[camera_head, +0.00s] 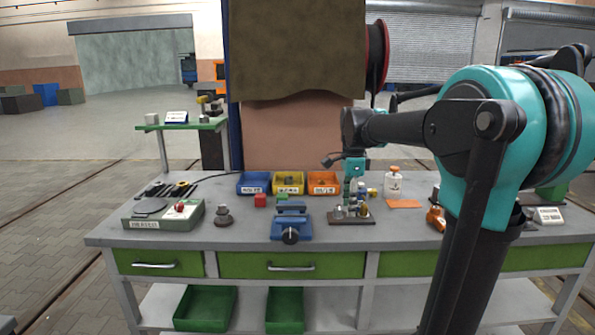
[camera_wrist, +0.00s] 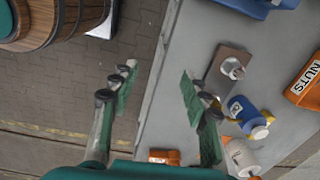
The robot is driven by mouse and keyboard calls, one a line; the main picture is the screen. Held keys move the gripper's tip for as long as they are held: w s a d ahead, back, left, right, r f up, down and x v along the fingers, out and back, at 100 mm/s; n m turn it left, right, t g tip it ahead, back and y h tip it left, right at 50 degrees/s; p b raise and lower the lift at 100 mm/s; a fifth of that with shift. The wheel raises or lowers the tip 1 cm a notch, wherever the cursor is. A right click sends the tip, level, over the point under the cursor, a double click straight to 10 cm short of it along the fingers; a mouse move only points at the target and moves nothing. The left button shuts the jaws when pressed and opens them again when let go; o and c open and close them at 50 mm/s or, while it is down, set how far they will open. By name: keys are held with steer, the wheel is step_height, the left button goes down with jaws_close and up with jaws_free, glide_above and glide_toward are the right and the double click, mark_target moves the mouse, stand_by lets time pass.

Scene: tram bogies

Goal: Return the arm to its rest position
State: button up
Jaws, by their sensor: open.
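My arm reaches over the workbench (camera_head: 250,235) from the right. My gripper (camera_head: 352,192) points down above the bench, behind the small dark board with metal parts (camera_head: 350,217). In the wrist view the two green fingers of my gripper (camera_wrist: 158,92) stand wide apart with nothing between them. They hang over the bench edge and the floor in that view.
A blue vise (camera_head: 291,224), a heater box (camera_head: 163,214) and blue, yellow and orange bins (camera_head: 322,183) stand on the bench. The orange bin, labelled NUTS, shows in the wrist view (camera_wrist: 306,85). The bench's front strip is mostly clear.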

steer(key=s+d+f+n+t, duration=0.2)
steer(key=s+f+n, duration=0.6)
steer(key=s+f, duration=0.2)
steer(key=s+d+f+n+t, duration=0.1)
steer(key=s+f+n, duration=0.8)
steer(key=f, duration=0.4)
steer(key=shift+s+d+t, duration=0.35)
steer(key=shift+s+t, duration=0.05)
steer(key=shift+s, duration=0.45)
